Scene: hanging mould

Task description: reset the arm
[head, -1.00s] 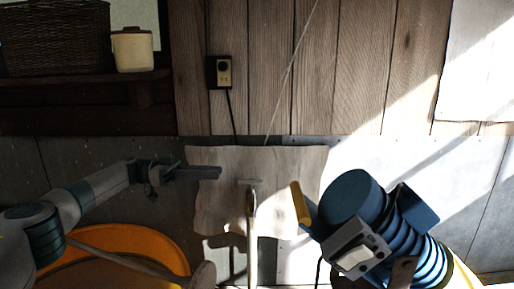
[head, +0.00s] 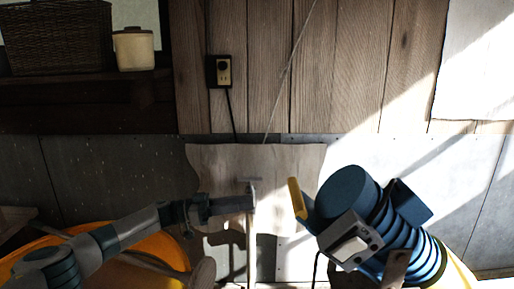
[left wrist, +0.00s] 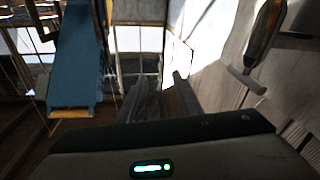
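My left gripper (head: 245,203) reaches in from the left in the head view, level, its tips at the upright pale rod. In the left wrist view its two fingers (left wrist: 163,98) stand apart with nothing clearly held between them. The pale upright rod (head: 251,235) has a short crossbar on top; whether the fingertips touch it I cannot tell. I make out no right gripper.
A wavy-edged pale sheet (head: 290,165) lies behind the gripper. A blue ribbed object (head: 350,195) with a yellow strip fills the lower right. An orange rounded surface (head: 150,250) lies under my left arm. A wall outlet (head: 219,71), basket (head: 60,35) and cream pot (head: 134,50) are behind.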

